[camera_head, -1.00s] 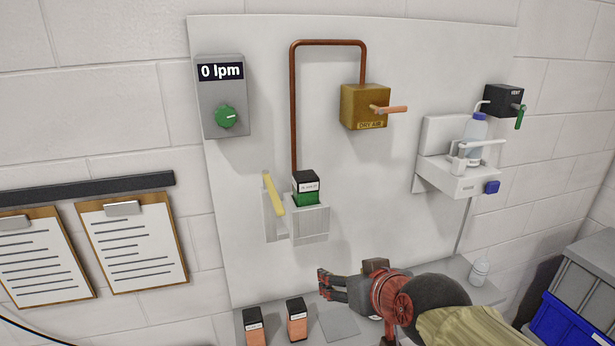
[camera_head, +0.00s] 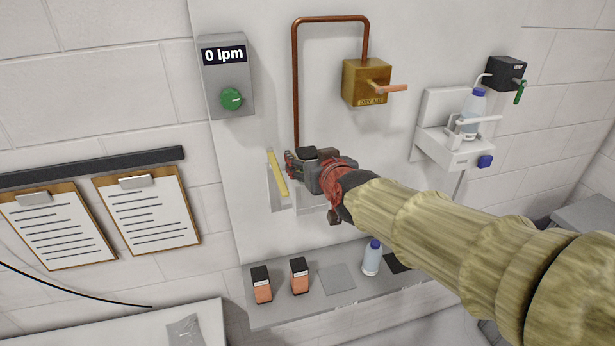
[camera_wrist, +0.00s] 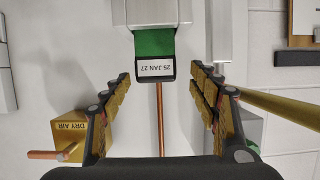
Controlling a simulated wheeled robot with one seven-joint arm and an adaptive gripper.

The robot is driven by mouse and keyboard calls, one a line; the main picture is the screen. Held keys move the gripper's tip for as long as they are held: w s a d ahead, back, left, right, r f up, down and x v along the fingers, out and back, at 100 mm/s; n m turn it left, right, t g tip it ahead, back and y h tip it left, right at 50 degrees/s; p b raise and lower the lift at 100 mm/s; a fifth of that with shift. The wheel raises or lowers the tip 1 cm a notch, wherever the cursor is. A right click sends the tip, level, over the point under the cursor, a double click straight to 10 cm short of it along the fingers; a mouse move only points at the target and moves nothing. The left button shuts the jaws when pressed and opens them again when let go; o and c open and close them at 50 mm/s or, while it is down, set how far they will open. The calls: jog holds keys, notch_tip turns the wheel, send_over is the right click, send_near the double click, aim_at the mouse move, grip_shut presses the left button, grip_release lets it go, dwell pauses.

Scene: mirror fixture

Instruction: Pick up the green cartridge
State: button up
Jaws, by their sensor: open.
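The green cartridge (camera_wrist: 155,43) sits in a pale holder (camera_wrist: 158,11) on the wall panel. Its black end with a white label reading "25 JAN 27" faces me in the wrist view. My gripper (camera_wrist: 160,74) is open, with one fingertip on each side of the labelled end and visible gaps on both sides. In the head view my gripper (camera_head: 300,160) is at the holder and hides most of it and the cartridge.
A yellow lever (camera_head: 278,173) stands close left of my gripper. A copper pipe (camera_head: 296,90) runs up to the brass dry air valve (camera_head: 367,82). Below, a shelf (camera_head: 310,312) carries two orange cartridges (camera_head: 262,287) and a bottle (camera_head: 371,258).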

aim_at(309, 154)
jog(key=x, duration=0.4)
jog(key=shift+w+d+r, duration=0.15)
jog(key=shift+w+r, duration=0.05)
jog(key=shift+r, duration=0.05)
jog(key=shift+s, duration=0.1)
grip_shut()
dwell(0.5)
